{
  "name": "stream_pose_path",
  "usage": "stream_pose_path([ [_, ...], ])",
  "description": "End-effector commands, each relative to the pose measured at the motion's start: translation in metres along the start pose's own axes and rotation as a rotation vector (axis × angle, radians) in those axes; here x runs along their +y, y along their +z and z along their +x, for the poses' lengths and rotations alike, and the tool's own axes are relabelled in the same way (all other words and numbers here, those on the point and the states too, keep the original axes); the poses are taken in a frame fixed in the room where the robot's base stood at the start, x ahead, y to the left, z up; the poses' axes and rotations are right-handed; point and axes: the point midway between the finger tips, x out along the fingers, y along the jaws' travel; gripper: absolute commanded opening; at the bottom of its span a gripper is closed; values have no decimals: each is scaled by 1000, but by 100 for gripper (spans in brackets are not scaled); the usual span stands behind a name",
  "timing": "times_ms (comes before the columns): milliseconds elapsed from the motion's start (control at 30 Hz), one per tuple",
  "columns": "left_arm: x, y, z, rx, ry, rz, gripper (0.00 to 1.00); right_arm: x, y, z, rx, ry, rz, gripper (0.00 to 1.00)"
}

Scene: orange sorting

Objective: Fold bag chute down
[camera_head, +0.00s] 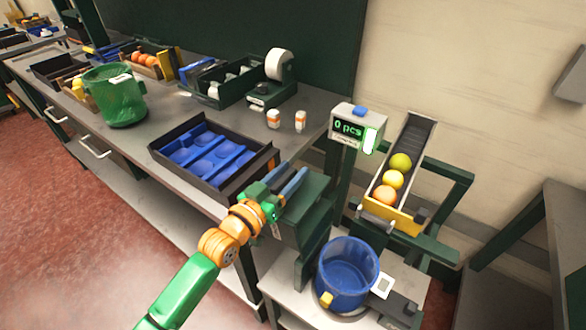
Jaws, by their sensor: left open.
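My left gripper (294,168) is open and empty. Its two blue-grey fingers point away, over a dark green box-like housing (309,207) at the right end of the workbench. Contact with the housing cannot be told. A sloping dark chute (416,135) stands to the right, with a yellow front end (408,222). Two yellow-green fruits (400,162) and an orange one (385,195) lie in a line in it. Whether this ramp or the green housing is the bag chute is unclear. My right gripper is not in view.
A counter display (347,128) reads "0 pcs". A blue bucket (347,287) stands on the low right table. A black tray with a blue insert (160,150), a green basket (101,107), a tape dispenser (264,99) and two small bottles (300,122) are on the bench.

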Motion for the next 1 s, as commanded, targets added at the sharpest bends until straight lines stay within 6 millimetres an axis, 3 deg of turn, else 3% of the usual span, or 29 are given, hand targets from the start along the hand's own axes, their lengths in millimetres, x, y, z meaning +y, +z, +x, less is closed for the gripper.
stream_pose_path([
  [300,0,0,8,-1,0,0,52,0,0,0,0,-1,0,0],
  [367,0,0,8,-1,0,0,39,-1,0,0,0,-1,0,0],
  [500,0,0,8,-1,0,0,1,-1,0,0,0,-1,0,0],
  [1000,0,0,8,-1,0,0,0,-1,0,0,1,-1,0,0],
])
